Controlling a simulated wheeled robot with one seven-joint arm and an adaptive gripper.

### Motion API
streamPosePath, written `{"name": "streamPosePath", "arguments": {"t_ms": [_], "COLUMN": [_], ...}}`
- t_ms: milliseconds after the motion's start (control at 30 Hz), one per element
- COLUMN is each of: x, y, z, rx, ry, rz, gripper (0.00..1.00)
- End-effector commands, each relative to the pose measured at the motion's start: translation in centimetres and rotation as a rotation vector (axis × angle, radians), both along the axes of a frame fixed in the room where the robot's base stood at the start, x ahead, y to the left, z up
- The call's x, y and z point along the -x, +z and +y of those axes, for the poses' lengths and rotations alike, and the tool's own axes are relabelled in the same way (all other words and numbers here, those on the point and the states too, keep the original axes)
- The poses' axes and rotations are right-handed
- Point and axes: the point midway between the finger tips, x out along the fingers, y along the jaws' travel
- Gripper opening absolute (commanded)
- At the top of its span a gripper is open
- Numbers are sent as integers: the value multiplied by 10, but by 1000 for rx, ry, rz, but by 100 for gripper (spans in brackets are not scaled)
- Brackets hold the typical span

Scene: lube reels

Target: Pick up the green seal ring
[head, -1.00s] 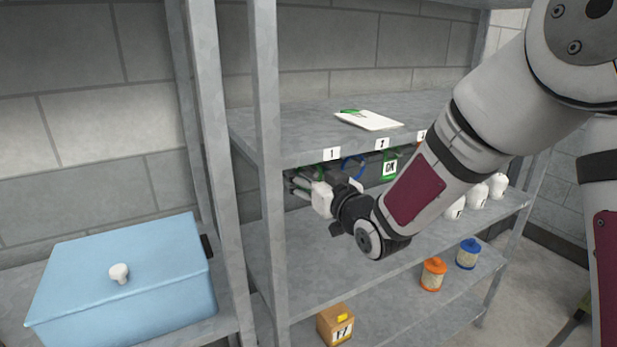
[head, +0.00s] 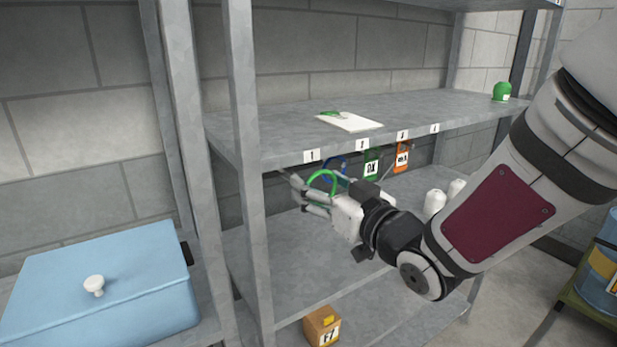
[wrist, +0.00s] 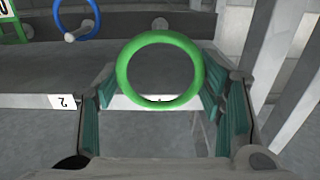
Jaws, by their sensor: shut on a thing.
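The green seal ring (head: 323,173) is upright between the fingers of my gripper (head: 309,191), in front of the shelf edge below label 1. In the wrist view the ring (wrist: 160,103) spans the gap between the two ribbed pads of my gripper (wrist: 162,98), with its hole facing the camera. My gripper is shut on it. A bare peg (wrist: 160,24) shows behind and above the ring in the wrist view.
A blue ring (head: 335,168) hangs on a peg below label 2, near my gripper. Green (head: 371,163) and orange (head: 402,158) tags hang farther right. A metal post (head: 243,150) stands left. A white pad (head: 350,122) lies above; a box (head: 322,325) sits below.

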Motion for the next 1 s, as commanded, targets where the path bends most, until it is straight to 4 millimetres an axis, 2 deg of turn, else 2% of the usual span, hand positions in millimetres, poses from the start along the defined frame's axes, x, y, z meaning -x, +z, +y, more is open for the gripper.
{"name": "streamPosePath", "arguments": {"t_ms": [367,1000], "x": [12,49], "y": [4,0], "z": [-8,-33], "rx": [0,0], "ry": [1,-1], "rz": [5,1], "gripper": [45,45]}}
